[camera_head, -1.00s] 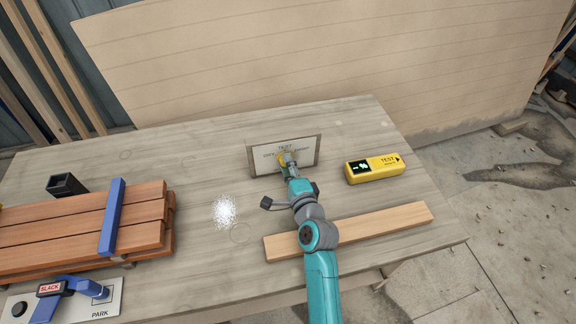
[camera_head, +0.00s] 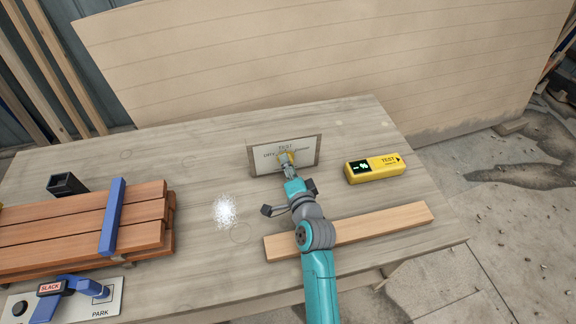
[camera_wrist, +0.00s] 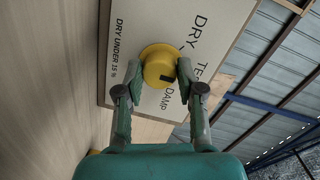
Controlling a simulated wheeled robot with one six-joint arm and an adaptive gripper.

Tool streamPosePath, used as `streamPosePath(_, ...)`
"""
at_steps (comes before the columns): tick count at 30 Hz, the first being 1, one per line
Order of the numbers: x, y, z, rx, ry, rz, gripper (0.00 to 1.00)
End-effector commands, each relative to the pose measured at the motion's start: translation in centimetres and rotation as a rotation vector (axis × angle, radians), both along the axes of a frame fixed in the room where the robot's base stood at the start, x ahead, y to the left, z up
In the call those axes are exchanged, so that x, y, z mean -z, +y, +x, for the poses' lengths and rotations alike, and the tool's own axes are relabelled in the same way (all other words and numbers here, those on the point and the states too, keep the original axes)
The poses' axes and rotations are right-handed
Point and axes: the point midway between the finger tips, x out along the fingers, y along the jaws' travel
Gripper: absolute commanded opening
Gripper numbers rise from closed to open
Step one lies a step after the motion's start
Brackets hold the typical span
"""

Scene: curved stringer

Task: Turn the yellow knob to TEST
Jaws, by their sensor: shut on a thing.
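A pale panel (camera_head: 305,163) stands upright on the bench and carries the yellow knob (camera_wrist: 160,64). In the wrist view the panel face reads DRY, TEST, DAMP and DRY UNDER 15 %, tilted. A dark mark on the knob is at its lower right, toward the side between TEST and DAMP; its exact setting is hard to tell. My gripper (camera_wrist: 160,82) has a finger on each side of the knob and is shut on it. In the head view my gripper (camera_head: 288,163) reaches the panel from the front and hides part of the knob (camera_head: 292,156).
A yellow meter (camera_head: 375,169) lies right of the panel. A loose wooden strip (camera_head: 385,223) lies under my arm.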

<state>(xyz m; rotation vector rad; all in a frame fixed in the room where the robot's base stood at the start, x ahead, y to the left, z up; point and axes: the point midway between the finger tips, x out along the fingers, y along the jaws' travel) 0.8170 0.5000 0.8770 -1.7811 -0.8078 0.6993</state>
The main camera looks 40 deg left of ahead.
Motion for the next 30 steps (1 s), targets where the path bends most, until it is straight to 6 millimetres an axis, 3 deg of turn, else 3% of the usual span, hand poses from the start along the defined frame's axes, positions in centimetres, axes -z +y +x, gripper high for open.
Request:
streamPosePath(7,0.1,0.0,-0.1,-0.001,0.002,-0.001,0.03)
streamPosePath(8,0.1,0.0,-0.1,-0.001,0.002,-0.001,0.42)
streamPosePath(10,0.1,0.0,-0.1,-0.001,0.002,-0.001,0.6)
streamPosePath(11,0.1,0.0,0.0,-0.001,0.002,-0.001,0.63)
streamPosePath(23,0.1,-0.5,-0.4,0.0,0.002,0.0,0.63)
streamPosePath(30,-0.2,-3.5,-2.6,0.001,0.003,-0.001,0.63)
